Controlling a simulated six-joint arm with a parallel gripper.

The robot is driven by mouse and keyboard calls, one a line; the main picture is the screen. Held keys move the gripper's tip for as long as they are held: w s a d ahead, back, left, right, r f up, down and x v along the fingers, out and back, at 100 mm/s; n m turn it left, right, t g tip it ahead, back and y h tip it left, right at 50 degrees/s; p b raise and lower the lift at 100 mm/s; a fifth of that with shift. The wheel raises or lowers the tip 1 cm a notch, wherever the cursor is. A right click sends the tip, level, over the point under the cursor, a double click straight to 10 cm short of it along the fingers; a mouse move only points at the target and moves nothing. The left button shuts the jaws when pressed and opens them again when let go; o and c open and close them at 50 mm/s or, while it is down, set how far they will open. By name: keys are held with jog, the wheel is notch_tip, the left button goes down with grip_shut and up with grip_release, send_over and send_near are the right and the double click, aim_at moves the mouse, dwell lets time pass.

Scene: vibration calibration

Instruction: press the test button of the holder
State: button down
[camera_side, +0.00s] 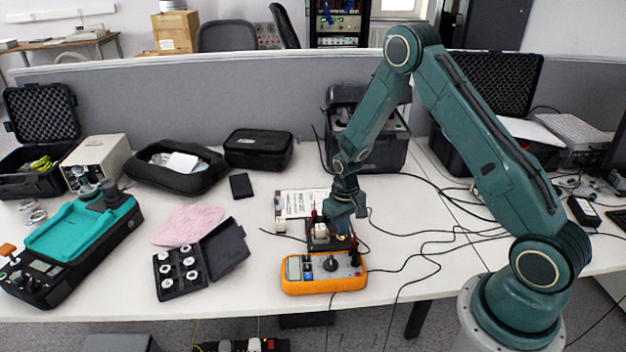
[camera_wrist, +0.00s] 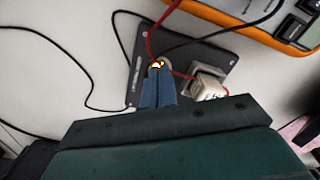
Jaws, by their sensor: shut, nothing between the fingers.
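The holder is a dark flat plate (camera_wrist: 208,58) with a white block (camera_wrist: 208,84) and red leads on it. In the side view the holder (camera_side: 321,241) sits just behind the orange meter (camera_side: 325,285), partly hidden by my gripper. My gripper (camera_wrist: 157,70) is shut and empty, its blue fingers pointing down at the plate beside the white block. The fingertips overlap a small round part with an orange-lit ring (camera_wrist: 157,64). I cannot tell whether they touch it. In the side view my gripper (camera_side: 344,232) is low over the holder.
Black cables (camera_side: 420,240) run across the table to the right. A small black case (camera_side: 180,270) with several white round pieces, a pink cloth (camera_side: 188,224) and a teal-topped device (camera_side: 85,240) lie to the left. A paper sheet (camera_side: 303,203) lies behind the holder.

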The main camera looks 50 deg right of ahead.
jog(key=shift+r, duration=3.45)
